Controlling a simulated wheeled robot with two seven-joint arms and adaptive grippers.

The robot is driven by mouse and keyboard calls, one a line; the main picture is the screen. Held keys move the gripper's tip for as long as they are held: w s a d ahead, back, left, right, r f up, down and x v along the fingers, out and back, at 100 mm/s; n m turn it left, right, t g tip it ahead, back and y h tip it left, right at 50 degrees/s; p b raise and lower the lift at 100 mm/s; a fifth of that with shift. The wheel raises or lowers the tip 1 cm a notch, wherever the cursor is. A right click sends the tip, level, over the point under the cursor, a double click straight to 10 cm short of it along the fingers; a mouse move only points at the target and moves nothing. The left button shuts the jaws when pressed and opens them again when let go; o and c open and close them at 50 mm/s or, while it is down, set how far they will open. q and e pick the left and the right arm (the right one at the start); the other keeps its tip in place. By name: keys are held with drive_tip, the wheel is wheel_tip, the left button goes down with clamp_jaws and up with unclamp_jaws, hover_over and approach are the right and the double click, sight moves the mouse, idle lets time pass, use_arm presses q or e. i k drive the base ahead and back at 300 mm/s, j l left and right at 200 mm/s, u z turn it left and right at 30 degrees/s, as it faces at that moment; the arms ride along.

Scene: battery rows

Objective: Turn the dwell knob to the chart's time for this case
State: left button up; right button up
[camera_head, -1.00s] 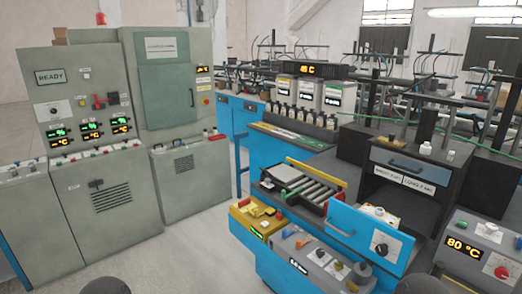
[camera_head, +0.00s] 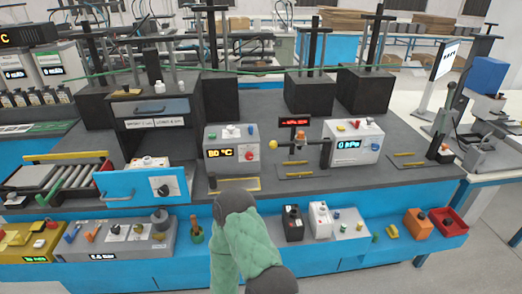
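No label reading dwell is legible, so I cannot tell which knob is the dwell knob. A dark round knob (camera_head: 163,190) sits on a white plate on the front of the blue drawer (camera_head: 122,186). Smaller knobs show on the grey control box (camera_head: 140,240) below it. Neither gripper shows.
A green padded part of my arm (camera_head: 240,250) rises at the bottom middle, in front of the blue bench front. A box reading 0 kPa (camera_head: 355,142), a red bin (camera_head: 448,222) and dark posts stand on the right. Some grey worktop is bare (camera_head: 440,171).

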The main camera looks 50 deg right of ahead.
sight(231, 128)
drive_tip(key=z, duration=1.3)
